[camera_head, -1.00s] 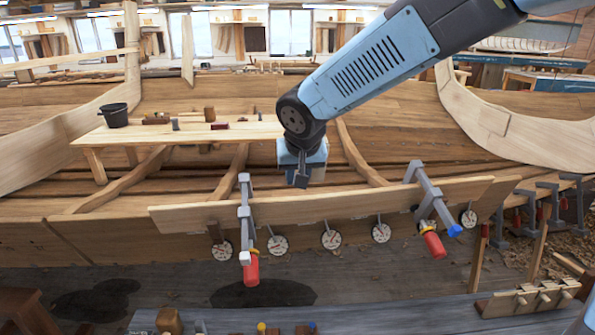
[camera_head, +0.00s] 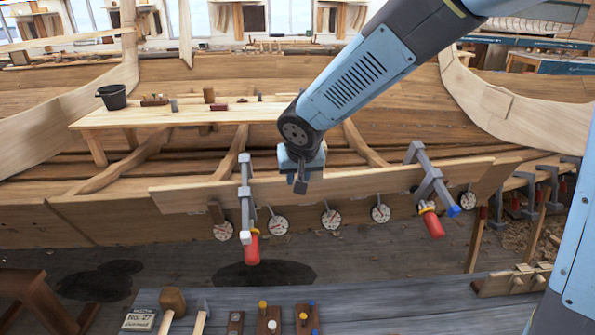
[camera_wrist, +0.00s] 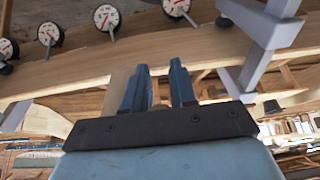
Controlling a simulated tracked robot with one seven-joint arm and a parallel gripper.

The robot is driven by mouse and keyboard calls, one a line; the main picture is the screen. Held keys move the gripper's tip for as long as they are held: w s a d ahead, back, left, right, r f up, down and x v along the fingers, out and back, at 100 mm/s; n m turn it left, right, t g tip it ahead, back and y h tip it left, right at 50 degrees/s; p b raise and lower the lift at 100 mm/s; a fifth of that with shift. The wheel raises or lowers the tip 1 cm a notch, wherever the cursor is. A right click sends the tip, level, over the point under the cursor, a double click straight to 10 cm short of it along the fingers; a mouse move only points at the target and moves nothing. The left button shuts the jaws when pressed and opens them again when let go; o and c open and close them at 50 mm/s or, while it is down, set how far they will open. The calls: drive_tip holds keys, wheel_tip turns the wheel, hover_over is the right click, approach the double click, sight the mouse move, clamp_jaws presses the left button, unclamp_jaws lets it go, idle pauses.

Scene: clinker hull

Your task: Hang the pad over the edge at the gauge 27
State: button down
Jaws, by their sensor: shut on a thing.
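My gripper (camera_head: 301,184) points down at the plank (camera_head: 395,184) along the hull's edge, a little right of the left clamp. Its dark tip overlaps the plank's upper face in the head view. In the wrist view its two blue jaws (camera_wrist: 158,88) stand near the plank's edge. It is shut on what I take to be the pad, whose shape I cannot separate from the jaws. Several round white gauges hang below the plank, among them one below my gripper's right (camera_head: 331,218) and one below its left (camera_head: 278,225). Their numbers are not readable.
Clamps with red handles grip the plank at left (camera_head: 246,200) and right (camera_head: 430,185). A grey bench (camera_head: 400,310) in front holds a "No 27" card (camera_head: 140,320), a mallet (camera_head: 172,305) and small knobbed blocks.

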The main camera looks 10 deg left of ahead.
drive_tip(key=shift+s+d+f+x, duration=0.15)
drive_tip(key=shift+s+x, duration=0.15)
drive_tip(key=shift+x, duration=1.5)
drive_tip(key=shift+s+d+f+x, duration=0.1)
drive_tip(key=shift+s+f+x, duration=0.15)
drive_tip(key=shift+x, duration=1.55)
drive_tip(key=shift+s+d+f+x, duration=0.1)
drive_tip(key=shift+s+x, duration=0.2)
drive_tip(key=shift+x, duration=1.5)
drive_tip(key=shift+w+f, duration=0.1)
drive_tip(key=c, duration=0.8)
unclamp_jaws()
drive_tip(key=v, duration=1.3)
drive_tip(key=shift+r, duration=0.25)
